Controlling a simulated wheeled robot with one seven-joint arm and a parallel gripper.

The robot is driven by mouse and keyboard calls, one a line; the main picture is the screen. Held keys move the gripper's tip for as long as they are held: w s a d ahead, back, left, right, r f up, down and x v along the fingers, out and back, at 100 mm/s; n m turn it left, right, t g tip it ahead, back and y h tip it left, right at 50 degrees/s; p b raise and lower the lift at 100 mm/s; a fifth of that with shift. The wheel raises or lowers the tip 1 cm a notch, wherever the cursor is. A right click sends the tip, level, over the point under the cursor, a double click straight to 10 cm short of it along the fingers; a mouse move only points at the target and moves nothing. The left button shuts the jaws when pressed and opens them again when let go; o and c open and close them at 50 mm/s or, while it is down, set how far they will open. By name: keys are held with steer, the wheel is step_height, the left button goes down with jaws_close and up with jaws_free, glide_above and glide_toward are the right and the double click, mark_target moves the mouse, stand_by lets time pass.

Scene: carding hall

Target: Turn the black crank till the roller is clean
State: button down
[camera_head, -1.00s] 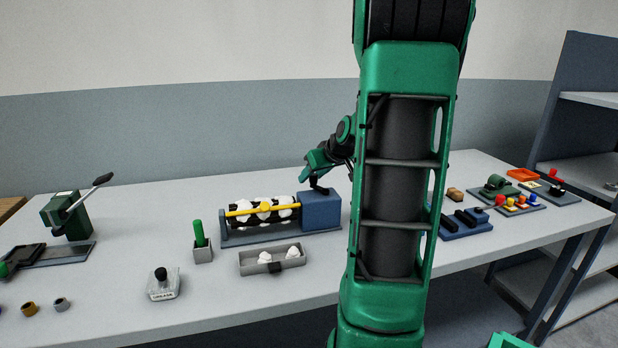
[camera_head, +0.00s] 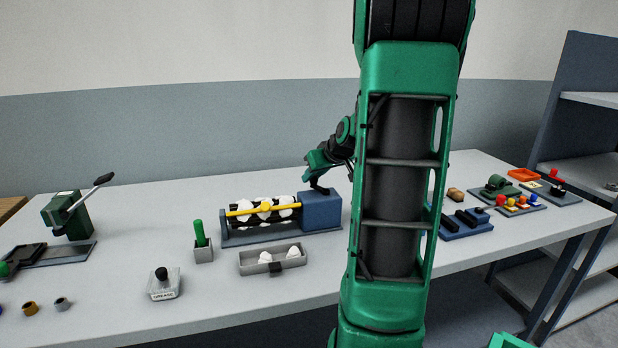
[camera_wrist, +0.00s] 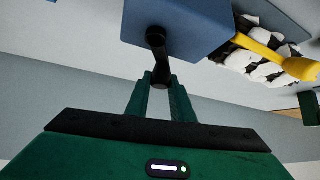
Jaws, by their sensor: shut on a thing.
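The roller (camera_head: 281,213) is black with several white fluffy patches still on it. It lies in a blue-grey frame with a yellow bar (camera_head: 245,209) along its front. A blue box (camera_head: 320,209) stands at its right end. The black crank (camera_wrist: 157,50) comes off the blue box in the wrist view. My gripper (camera_wrist: 160,80) is shut on the crank's handle end. In the head view my gripper (camera_head: 315,172) is above the blue box, and its fingertips are too small to make out. The roller (camera_wrist: 272,60) also shows at the upper right of the wrist view.
A grey tray (camera_head: 258,268) with white tufts sits in front of the roller. A green-handled tool (camera_head: 199,236) stands in a grey holder to its left. A dark green lever press (camera_head: 68,215) is at far left.

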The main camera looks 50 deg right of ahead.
steer(key=shift+d+m+h, duration=0.15)
steer(key=shift+m+h, duration=0.15)
steer(key=shift+m, duration=0.1)
steer(key=s+d+m+g+h, duration=0.1)
steer(key=m+g+h, duration=0.1)
steer(key=m+g, duration=0.1)
steer(key=s+d+m+g+h, duration=0.1)
steer(key=d+m+g+h, duration=0.1)
steer(key=m, duration=0.4)
steer(key=s+d+m+g+h, duration=0.1)
steer(key=s+m+g, duration=0.1)
steer(key=m+g, duration=0.2)
steer(key=shift+d+f+m+h, duration=0.2)
steer(key=shift+m+h, duration=0.2)
steer(key=shift+m, duration=0.3)
steer(key=shift+s+a+r+m+g+y, duration=0.1)
steer(key=shift+s+a+m+g+y, duration=0.3)
steer(key=shift+s+m+g+y, duration=1.4)
steer(key=shift+w+a+r+m+g+y, duration=0.1)
steer(key=shift+a+m+g+y, duration=0.6)
steer(key=shift+m, duration=2.3)
steer(key=shift+s+a+m+g+y, duration=0.1)
steer(key=shift+s+m+g+y, duration=0.8)
steer(key=shift+m+g, duration=1.1)
steer(key=shift+m+t, duration=0.4)
steer(key=shift+s+r, duration=0.1)
